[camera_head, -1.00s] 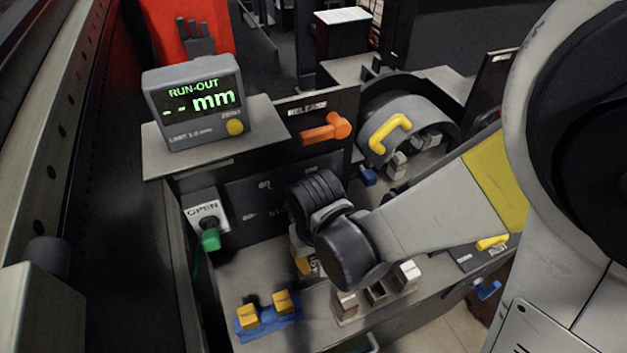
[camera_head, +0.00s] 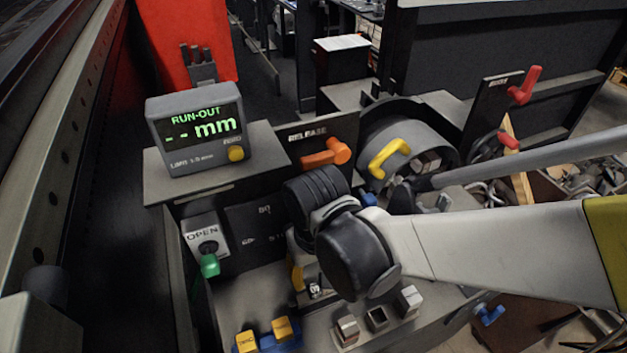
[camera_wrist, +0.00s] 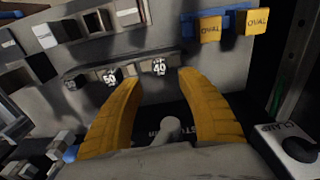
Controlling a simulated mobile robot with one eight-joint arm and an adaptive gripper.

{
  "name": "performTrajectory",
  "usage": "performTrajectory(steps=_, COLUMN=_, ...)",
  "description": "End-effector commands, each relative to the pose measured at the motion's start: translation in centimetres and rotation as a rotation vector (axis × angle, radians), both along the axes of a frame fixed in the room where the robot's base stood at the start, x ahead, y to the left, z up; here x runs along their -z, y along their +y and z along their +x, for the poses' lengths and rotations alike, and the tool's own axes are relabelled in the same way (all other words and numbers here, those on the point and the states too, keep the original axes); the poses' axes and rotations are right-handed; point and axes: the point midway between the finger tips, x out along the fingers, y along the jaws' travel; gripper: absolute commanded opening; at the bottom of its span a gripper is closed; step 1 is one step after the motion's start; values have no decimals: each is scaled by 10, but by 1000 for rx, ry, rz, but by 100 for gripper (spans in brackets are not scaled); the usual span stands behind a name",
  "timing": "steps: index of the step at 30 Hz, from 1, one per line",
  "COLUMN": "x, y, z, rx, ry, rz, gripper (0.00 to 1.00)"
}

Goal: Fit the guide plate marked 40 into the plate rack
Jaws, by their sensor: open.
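The guide plate marked 40 (camera_wrist: 159,67) sits in a low dark holder in the wrist view, its light numerals facing up. A similar plate with a less clear number, perhaps 50 (camera_wrist: 111,75), sits to its left. My gripper (camera_wrist: 159,79) is open, its two yellow fingers apart, with the 40 plate just beyond and between the tips. I cannot tell whether they touch it. In the head view my wrist hides most of this spot; one yellow finger (camera_head: 297,279) shows. A dark upright panel with numbers (camera_head: 262,222) stands behind; I cannot tell if it is the plate rack.
Yellow OVAL blocks (camera_wrist: 210,29) sit on a blue holder. An orange release handle (camera_head: 326,153) is behind. Metal blocks (camera_head: 409,300) stand right of my gripper.

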Motion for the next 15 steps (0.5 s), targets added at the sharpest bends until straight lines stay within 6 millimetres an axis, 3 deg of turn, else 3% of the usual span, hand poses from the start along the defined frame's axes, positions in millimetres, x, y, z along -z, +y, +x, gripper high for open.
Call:
performTrajectory(steps=6, x=-36, y=0, z=-3, rx=0, ry=0, rz=0, gripper=46)
performTrajectory(steps=15, x=-50, y=0, z=-3, rx=0, ry=0, rz=0, gripper=46)
